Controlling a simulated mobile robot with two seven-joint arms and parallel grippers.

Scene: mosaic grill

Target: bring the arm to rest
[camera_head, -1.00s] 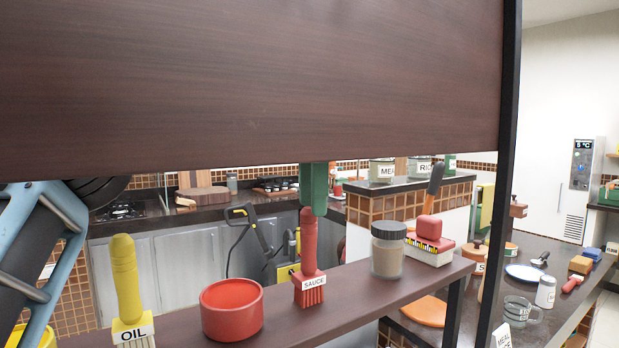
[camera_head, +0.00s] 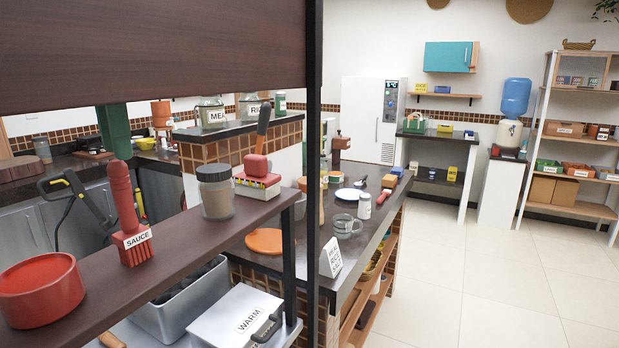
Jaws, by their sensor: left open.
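Neither of my grippers shows clearly in the head view, and I cannot make out an arm link. The view looks over a dark shelf (camera_head: 190,225). On it stand a red pot (camera_head: 40,292), a red sauce brush (camera_head: 125,215) with its handle up, and a lidded brown jar (camera_head: 215,192). A red-topped block (camera_head: 257,178) sits at the shelf's far end.
A dark panel (camera_head: 150,45) hangs over the shelf, and a black post (camera_head: 313,170) rises beside it. Below are a grey bin (camera_head: 180,305) and a WARM box (camera_head: 235,315). A dark counter (camera_head: 352,262) holds a glass mug (camera_head: 346,226). Open floor (camera_head: 490,270) lies right.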

